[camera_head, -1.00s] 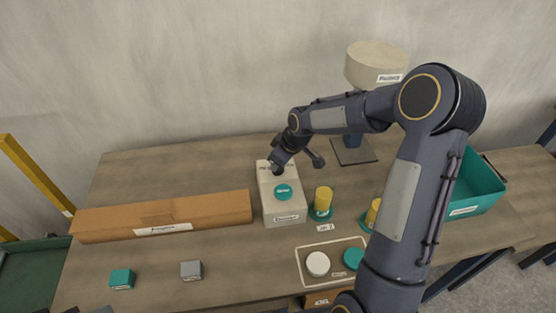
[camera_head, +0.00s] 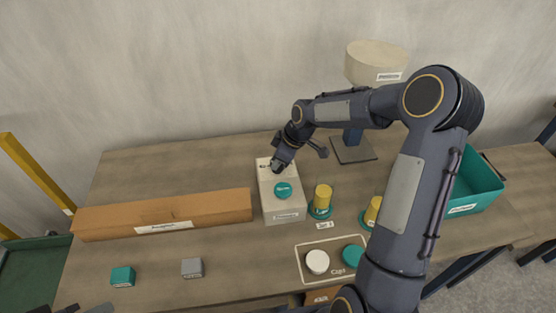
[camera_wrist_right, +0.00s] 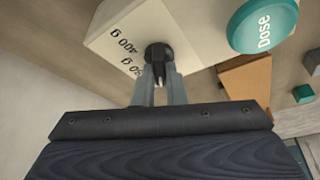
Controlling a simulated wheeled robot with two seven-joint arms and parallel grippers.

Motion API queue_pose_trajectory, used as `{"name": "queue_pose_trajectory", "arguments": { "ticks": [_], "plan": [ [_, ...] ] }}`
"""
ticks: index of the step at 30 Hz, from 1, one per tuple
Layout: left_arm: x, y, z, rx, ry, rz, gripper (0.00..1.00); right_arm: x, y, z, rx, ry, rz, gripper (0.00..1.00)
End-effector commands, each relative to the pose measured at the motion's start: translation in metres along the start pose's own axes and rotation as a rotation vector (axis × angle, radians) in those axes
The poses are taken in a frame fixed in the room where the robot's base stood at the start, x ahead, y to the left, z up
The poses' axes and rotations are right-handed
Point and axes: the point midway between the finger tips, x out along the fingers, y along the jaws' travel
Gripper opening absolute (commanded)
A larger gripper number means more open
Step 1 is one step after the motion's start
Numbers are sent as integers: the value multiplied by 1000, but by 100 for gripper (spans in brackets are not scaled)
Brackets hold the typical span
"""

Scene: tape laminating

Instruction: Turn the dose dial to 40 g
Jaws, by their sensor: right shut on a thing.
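The dosing box (camera_head: 284,207) is a cream box standing on the table, with a round teal button (camera_head: 283,190) on top. In the right wrist view the button (camera_wrist_right: 263,22) reads "Dose". The dose dial (camera_wrist_right: 158,53) is a small dark knob on the box top. My left gripper is not clearly in view.
A long brown carton (camera_head: 170,214) lies left of the box. Yellow-topped cylinders (camera_head: 322,198) stand to its right. A tray outline holds a white disc (camera_head: 317,262) and a teal disc (camera_head: 354,255). A teal bin (camera_head: 478,185) is at right, a cream-topped stand (camera_head: 375,62) behind.

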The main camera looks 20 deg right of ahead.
Motion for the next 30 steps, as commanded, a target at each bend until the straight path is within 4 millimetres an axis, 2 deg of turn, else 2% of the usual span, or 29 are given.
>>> {"name": "queue_pose_trajectory", "arguments": {
  "ticks": [1, 6, 16, 27, 30],
  "plan": [
    [0, 0, 0, 0, 0, 0, 36, 0, 0, 1, -2, -2, 0, 12],
    [0, 0, 0, 0, 0, 0, 36, 0, 0, 1, -2, -2, 0, 33],
    [0, 0, 0, 0, 0, 0, 36, -4, 0, 0, 0, -1, 2, 33],
    [3, -1, 1, 0, 0, 0, 36, -62, 1, 0, -1, 0, 4, 33],
    [3, -1, 2, 0, 0, 0, 36, -72, 0, 1, -1, -1, 2, 33]
  ]
}}
